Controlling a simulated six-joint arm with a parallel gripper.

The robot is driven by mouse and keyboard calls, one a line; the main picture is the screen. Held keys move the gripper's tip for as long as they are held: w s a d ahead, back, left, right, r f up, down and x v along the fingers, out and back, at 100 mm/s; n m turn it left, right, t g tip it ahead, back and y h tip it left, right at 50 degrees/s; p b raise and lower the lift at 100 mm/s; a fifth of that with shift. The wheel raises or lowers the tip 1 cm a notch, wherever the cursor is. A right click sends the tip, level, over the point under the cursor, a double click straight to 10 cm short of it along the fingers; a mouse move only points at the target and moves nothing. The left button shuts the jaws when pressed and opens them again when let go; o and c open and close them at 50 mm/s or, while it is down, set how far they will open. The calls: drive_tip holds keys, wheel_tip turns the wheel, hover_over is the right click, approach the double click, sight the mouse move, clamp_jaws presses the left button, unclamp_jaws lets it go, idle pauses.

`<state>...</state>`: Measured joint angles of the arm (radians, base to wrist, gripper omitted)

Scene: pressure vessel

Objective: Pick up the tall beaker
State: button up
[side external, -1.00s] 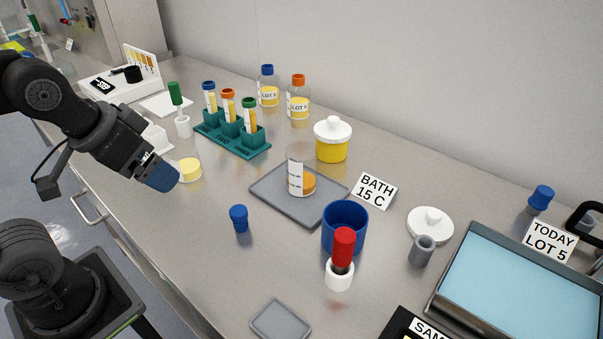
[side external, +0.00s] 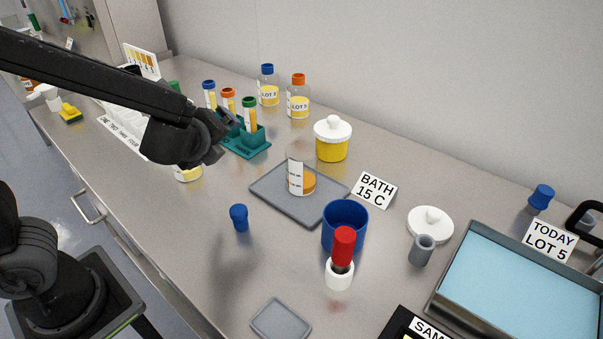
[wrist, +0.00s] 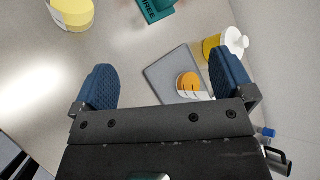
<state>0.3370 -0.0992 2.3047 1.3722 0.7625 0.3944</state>
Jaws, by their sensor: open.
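The tall beaker (side external: 296,178) is clear, with a white label strip and orange liquid at the bottom. It stands upright on a grey tray (side external: 262,188) in the middle of the bench. In the wrist view the beaker (wrist: 188,82) shows beyond the fingers, nearer the right one, with the tray (wrist: 166,73) around it. My gripper (wrist: 164,80) is open and empty, its two blue pads wide apart. In the side view it is up and to the left of the beaker, above the bench and apart from it; its fingers are partly hidden by my wrist.
A yellow jar with white lid (side external: 332,140) stands just behind the tray. A teal tube rack (side external: 245,143) is left of it, and a low beaker of yellow liquid (side external: 187,174) is partly behind my wrist. A blue cup (side external: 345,222) and blue stopper (side external: 239,217) stand in front.

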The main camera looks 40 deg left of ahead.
drive_tip(key=w+d+f+m+t+h, duration=0.25)
drive_tip(key=w+d+m, duration=0.25)
drive_tip(key=m, duration=0.3)
drive_tip(key=m+t+h, duration=0.2)
drive_tip(key=m, duration=0.4)
hover_over(293, 180)
drive_tip(key=s, duration=0.3)
drive_tip(key=f, duration=0.2)
drive_tip(key=shift+m+g+h, duration=0.25)
drive_tip(key=shift+m+h, duration=0.1)
drive_tip(key=shift+m, duration=0.25)
drive_tip(key=f, duration=0.5)
drive_tip(key=shift+w, duration=0.35)
drive_tip(key=shift+f, duration=0.8)
drive_tip(key=shift+w+f, duration=0.25)
drive_tip(key=shift+f, duration=0.05)
drive_tip(key=x, duration=0.4)
drive_tip(key=shift+w, duration=0.25)
drive_tip(key=c, duration=1)
